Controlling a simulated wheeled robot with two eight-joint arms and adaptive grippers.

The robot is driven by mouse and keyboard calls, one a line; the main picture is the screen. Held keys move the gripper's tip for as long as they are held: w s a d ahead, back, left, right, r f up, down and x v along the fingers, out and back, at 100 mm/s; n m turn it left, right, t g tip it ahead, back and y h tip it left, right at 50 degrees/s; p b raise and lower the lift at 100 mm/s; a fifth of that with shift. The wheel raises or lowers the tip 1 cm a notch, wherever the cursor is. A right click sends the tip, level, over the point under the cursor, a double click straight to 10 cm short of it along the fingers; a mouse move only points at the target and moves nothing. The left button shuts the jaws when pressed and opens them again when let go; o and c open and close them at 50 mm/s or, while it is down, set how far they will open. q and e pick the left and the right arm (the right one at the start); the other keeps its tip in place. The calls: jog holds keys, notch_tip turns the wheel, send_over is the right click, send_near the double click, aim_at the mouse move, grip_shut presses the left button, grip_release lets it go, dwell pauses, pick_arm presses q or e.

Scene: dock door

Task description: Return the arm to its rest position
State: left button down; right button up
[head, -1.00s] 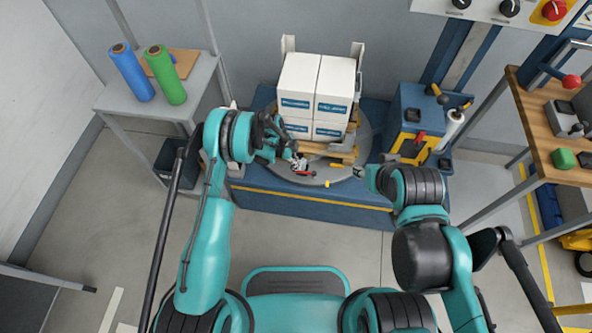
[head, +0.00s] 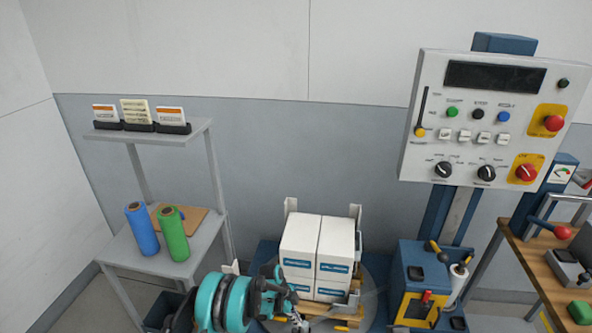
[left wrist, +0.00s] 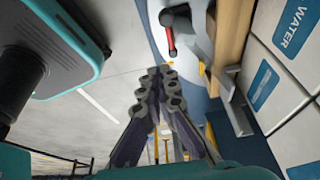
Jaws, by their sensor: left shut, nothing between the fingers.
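My left arm comes in low in the head view, with its gripper (head: 297,318) at the bottom edge, just left of the front of the pallet. In the left wrist view the two dark fingers (left wrist: 160,78) meet at their tips, shut with nothing between them. White cartons (head: 300,245) with blue labels stand stacked on a wooden pallet (head: 345,313). The cartons also show at the right of the left wrist view (left wrist: 290,85), apart from the fingers. My right gripper is in neither current view.
A red-handled item (left wrist: 168,32) lies beyond the fingertips, near the pallet. A grey shelf stand (head: 165,262) with blue (head: 142,230) and green (head: 173,235) rolls stands left. A control panel (head: 490,120) hangs at the right, above a blue machine post (head: 418,285). A wooden workbench (head: 545,275) stands far right.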

pick_arm(q)
jog(key=s+a+r+n+t, duration=0.1)
jog(key=s+a+r+n, duration=0.15)
jog(key=r, duration=0.65)
jog(key=s+a+r+n+t+y, duration=0.1)
jog(key=a+r+n, duration=0.25)
jog(key=r, duration=0.55)
jog(key=s+a+r+n+t, duration=0.1)
jog(key=a+r+n+t, duration=0.15)
jog(key=r, duration=0.75)
jog(key=s+a+r+n+t+y, duration=0.1)
jog(key=s+a+r+n, duration=0.1)
jog(key=s, duration=0.5)
jog(key=s+a+r+n+t+y, duration=0.1)
jog(key=s+a+r+n, duration=0.2)
jog(key=s+n, duration=0.3)
jog(key=s+a+r+n+t, duration=0.1)
jog(key=s+a+r+n, duration=0.2)
jog(key=s, duration=0.5)
jog(key=shift+s+a+n+y, duration=0.35)
jog(key=shift+a+n+y, duration=0.1)
jog(key=shift+a, duration=0.3)
jog(key=shift+d+t, duration=0.1)
jog(key=shift+t, duration=0.15)
